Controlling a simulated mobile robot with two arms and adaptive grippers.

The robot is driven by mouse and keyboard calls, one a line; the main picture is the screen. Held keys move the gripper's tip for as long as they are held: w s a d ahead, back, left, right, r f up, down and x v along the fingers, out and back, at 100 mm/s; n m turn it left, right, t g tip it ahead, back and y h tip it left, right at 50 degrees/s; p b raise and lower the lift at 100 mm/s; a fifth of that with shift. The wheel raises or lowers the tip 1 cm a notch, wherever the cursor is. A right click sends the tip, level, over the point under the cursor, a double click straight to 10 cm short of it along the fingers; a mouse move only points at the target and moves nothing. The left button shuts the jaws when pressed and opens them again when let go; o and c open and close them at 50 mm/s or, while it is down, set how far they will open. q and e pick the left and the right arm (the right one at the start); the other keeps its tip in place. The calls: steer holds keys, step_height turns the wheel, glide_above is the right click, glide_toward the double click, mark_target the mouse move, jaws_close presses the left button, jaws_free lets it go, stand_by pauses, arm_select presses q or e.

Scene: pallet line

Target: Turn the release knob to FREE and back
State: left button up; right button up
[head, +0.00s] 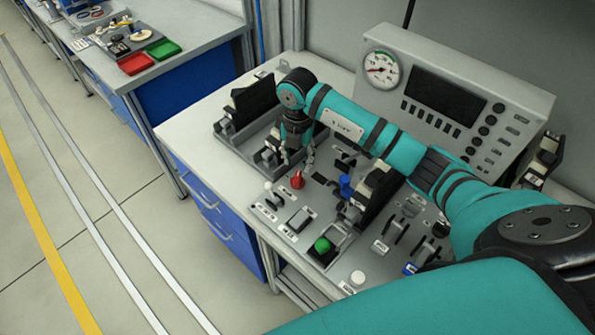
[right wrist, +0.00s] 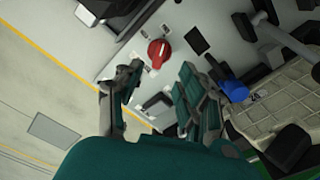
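A red knob (head: 298,180), which I take as the release knob, sits on the grey control panel (head: 329,285); its labels are too small to read. It also shows in the right wrist view (right wrist: 159,52), with a pale pointer mark on its face. My right gripper (head: 297,163) points down just behind the knob in the head view. In the right wrist view its two fingers (right wrist: 160,85) are spread, with nothing between them; the knob lies beyond their tips, and no contact shows. My left gripper is in neither view.
A green button (head: 322,245), a blue knob (head: 346,182) and several switches crowd the panel around the red knob. A console with a gauge (head: 381,69) and dark screen stands behind. A red tray (head: 135,63) and green tray (head: 163,48) sit on another bench.

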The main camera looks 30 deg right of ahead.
mark_target(297, 176)
step_height(297, 176, down, 8)
steer(key=shift+r+p, duration=0.25)
steer(key=shift+p, duration=0.3)
jaws_close()
